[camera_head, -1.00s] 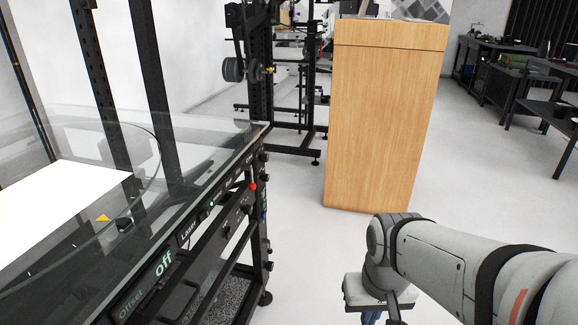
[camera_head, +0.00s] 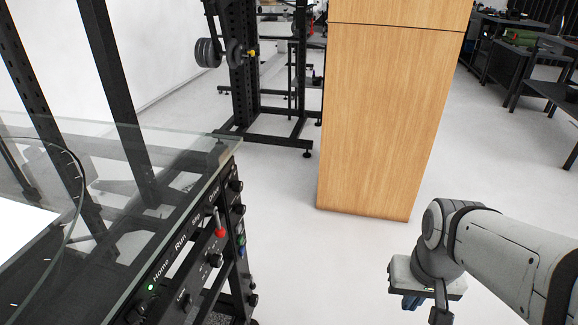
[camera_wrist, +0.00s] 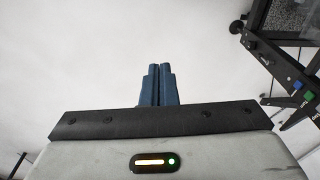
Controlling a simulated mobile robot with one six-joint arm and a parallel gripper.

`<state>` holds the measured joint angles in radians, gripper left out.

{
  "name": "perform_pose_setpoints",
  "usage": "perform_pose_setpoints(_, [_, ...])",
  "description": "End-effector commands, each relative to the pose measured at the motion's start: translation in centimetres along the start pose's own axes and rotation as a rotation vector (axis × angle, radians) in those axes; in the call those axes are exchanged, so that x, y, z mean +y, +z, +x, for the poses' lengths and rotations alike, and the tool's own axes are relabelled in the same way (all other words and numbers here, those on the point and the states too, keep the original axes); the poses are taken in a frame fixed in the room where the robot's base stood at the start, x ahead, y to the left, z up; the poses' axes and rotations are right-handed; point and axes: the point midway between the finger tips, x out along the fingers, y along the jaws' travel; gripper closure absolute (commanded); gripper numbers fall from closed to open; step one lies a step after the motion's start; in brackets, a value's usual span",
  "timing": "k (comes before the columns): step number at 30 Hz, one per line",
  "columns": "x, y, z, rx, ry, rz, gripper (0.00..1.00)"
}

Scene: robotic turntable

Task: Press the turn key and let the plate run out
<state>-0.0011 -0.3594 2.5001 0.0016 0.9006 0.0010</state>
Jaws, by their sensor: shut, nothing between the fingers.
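The turntable's glass top (camera_head: 130,165) and round plate (camera_head: 70,215) are at the left of the head view, with the plate cut off by the frame edge. Its black control panel (camera_head: 195,245) slopes along the near right edge, with labels including "Home" and "Run", a green light and several knobs. A red-tipped lever (camera_head: 220,232) stands out from it. I cannot tell which control is the turn key. My gripper (camera_head: 413,302) is well right of the panel, apart from it, over the floor. Its blue fingers (camera_wrist: 157,70) are closed together and empty in the wrist view.
A tall wooden cabinet (camera_head: 385,120) stands ahead. A black rack (camera_head: 245,70) with weight plates is behind the turntable. Dark workbenches (camera_head: 540,75) are at far right. Bare floor (camera_head: 320,260) lies between panel and arm. The panel's blue key (camera_wrist: 296,84) shows in the wrist view.

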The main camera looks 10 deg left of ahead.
Motion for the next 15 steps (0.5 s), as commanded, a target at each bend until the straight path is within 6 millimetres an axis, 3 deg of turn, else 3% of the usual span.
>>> perform_pose_setpoints(8, [0.0, -0.5, 0.3, 0.010, 0.007, 0.010, 1.00])
perform_pose_setpoints(11, [0.0, -2.4, 1.4, 0.060, 0.026, 0.042, 1.00])
perform_pose_setpoints(15, [-0.9, -7.6, 4.2, 0.211, 0.036, 0.151, 1.00])
